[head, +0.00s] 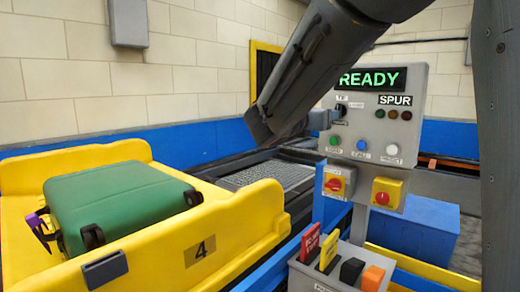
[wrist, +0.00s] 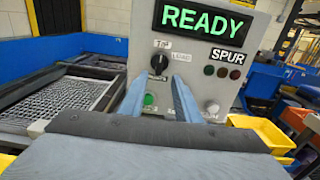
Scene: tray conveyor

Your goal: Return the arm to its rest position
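My gripper (wrist: 160,84) is in front of the control panel (wrist: 120,55), its two blue fingers apart with nothing between them. The black selector knob (wrist: 158,62) between TIP and LOAD shows just beyond and above the fingertips, apart from them in the picture; the exact distance is unclear. In the head view my arm reaches in from the top right, and my gripper (head: 320,120) shows small at the panel's left edge, beside the knob (head: 338,114). The green display (head: 372,79) reads READY. The SPUR lamps (head: 393,114) look dark.
A yellow tray (head: 230,225) marked 4 holds a green suitcase (head: 120,205) at left. A mesh-topped conveyor section (head: 268,175) lies behind. A grey holder (head: 335,275) with coloured cards stands in front. A blue bin (head: 415,230) is right.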

